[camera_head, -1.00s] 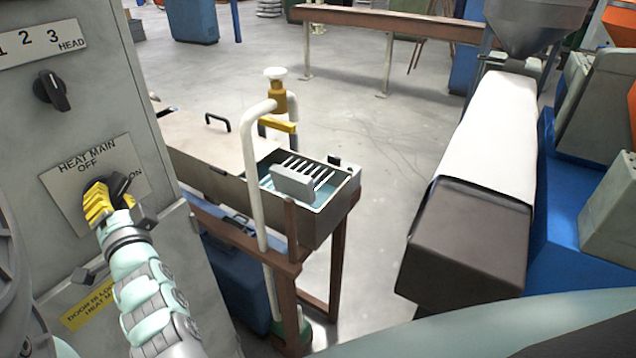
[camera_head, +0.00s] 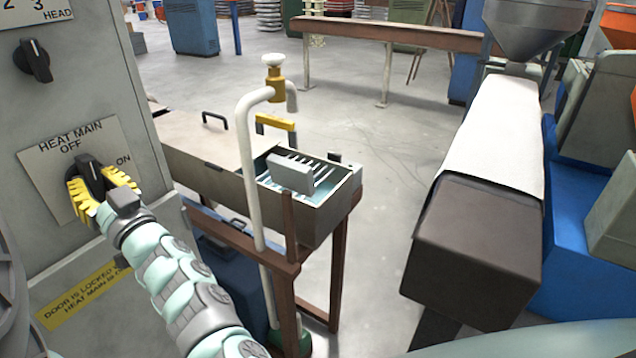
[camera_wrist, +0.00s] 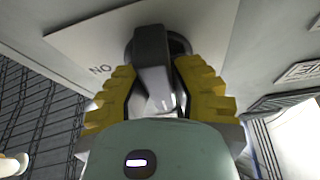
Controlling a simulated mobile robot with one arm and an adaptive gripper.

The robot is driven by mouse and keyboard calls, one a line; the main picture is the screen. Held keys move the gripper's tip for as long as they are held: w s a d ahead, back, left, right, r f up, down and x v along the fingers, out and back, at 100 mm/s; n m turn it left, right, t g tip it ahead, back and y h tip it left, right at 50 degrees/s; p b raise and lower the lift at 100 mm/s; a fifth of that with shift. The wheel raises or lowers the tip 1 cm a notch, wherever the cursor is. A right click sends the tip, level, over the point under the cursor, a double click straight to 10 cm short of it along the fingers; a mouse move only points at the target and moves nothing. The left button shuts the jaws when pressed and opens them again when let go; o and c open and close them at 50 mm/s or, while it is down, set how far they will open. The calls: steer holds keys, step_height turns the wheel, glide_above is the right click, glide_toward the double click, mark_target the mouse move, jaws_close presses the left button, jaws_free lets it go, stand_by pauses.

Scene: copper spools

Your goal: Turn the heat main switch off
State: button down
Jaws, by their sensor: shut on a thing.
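The heat main switch (camera_head: 89,166) is a black rotary knob on a pale plate (camera_head: 48,170) on the grey cabinet. The plate reads HEAT MAIN, with OFF above the knob and ON to its right. The knob's grip looks roughly upright, its upper end toward OFF; its lower part is hidden by my fingers. My gripper (camera_head: 103,192), with yellow ribbed fingers, is shut on the knob, one finger on each side. In the wrist view the knob (camera_wrist: 152,65) sits between the two fingers (camera_wrist: 155,95), with the ON label upside down at left.
Another black knob (camera_head: 35,60) sits higher on the cabinet (camera_head: 100,75). A yellow door label (camera_head: 75,298) is below the plate. A water trough (camera_head: 325,205) with a white pipe (camera_head: 247,170) stands to the right of my arm. Open floor lies beyond.

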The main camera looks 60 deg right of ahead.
steer(key=shift+d+f+n+y, duration=0.1)
steer(key=shift+n+y, duration=0.5)
steer(key=shift+n, duration=0.5)
steer(key=c, duration=0.8)
jaws_free()
steer(key=v, duration=1.2)
